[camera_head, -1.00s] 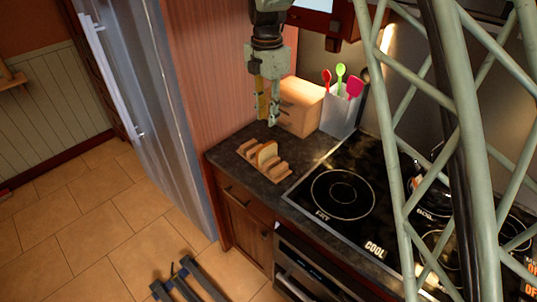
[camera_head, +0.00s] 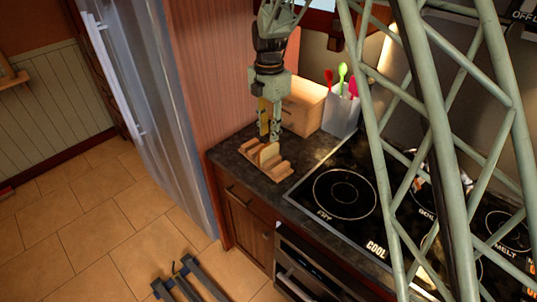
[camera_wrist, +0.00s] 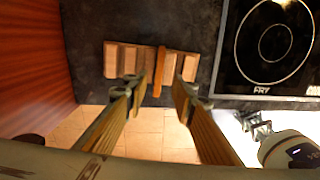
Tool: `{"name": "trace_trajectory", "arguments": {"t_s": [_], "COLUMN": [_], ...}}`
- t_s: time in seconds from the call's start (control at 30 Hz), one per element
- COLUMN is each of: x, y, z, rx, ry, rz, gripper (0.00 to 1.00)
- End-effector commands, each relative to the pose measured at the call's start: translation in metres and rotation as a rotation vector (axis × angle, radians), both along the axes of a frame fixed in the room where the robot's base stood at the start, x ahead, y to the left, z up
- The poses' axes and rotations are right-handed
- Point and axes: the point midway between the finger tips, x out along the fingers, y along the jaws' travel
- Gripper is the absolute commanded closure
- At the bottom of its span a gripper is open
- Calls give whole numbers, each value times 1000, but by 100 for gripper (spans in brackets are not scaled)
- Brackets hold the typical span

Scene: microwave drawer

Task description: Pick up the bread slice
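The bread slice (camera_head: 268,153) stands upright in a slotted wooden rack (camera_head: 283,168) on the dark counter. In the wrist view the slice (camera_wrist: 159,68) is seen edge-on as a thin brown strip crossing the rack (camera_wrist: 113,60). My gripper (camera_head: 269,137) points down just above the slice, overlapping its top edge in the head view. In the wrist view my gripper (camera_wrist: 164,84) is open, with one finger on each side of the slice and visible gaps between. The fingers hide parts of the rack.
A wooden box (camera_head: 302,105) and a white holder with colored utensils (camera_head: 341,117) stand behind the rack. The black stovetop (camera_head: 344,195) lies to the right. A tall wood panel and the fridge (camera_head: 165,110) are at the left.

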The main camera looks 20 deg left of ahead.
Motion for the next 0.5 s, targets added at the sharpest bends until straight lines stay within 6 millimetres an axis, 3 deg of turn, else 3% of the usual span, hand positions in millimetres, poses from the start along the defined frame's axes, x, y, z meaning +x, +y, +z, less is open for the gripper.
{"name": "trace_trajectory", "arguments": {"t_s": [0.17,0.5], "x": [0,0], "y": [0,0], "z": [-10,-11], "rx": [0,0], "ry": [0,0], "rz": [0,0], "gripper": [76,76]}}
